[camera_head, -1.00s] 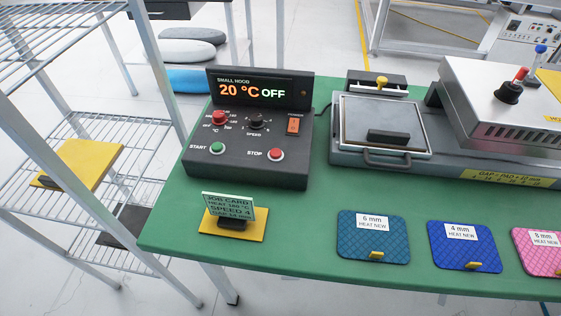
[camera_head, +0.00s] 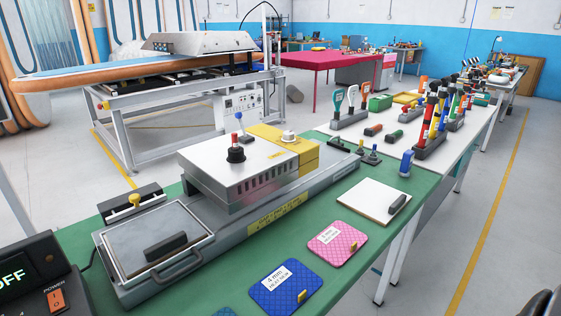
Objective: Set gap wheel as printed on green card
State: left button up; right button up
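The press-like machine (camera_head: 225,170) with a silver cover stands on the green bench. A yellow block (camera_head: 285,148) at its far end carries a pale round knob (camera_head: 290,135), which may be the gap wheel; its setting is too small to read. A yellow label strip (camera_head: 277,213) on the machine's front side has print that I cannot read reliably. Neither of my grippers can be made out in this view.
On the green bench (camera_head: 215,292) lie a blue pad (camera_head: 287,284), a pink pad (camera_head: 338,240) and a white board (camera_head: 372,200). The control box (camera_head: 40,275) is at the lower left. A white table (camera_head: 425,148) with tools stands beyond. Floor is open at right.

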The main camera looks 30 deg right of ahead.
aim_at(289, 136)
jog(key=z, duration=0.95)
jog(key=i+l+u, duration=0.1)
jog(key=l, duration=0.25)
jog(key=i+l+u, duration=0.1)
jog(key=l, duration=0.3)
jog(key=i+l, duration=0.25)
jog(key=i+l+u, duration=0.15)
jog(key=l, duration=0.35)
jog(key=i+l+u, duration=0.1)
jog(key=l, duration=0.3)
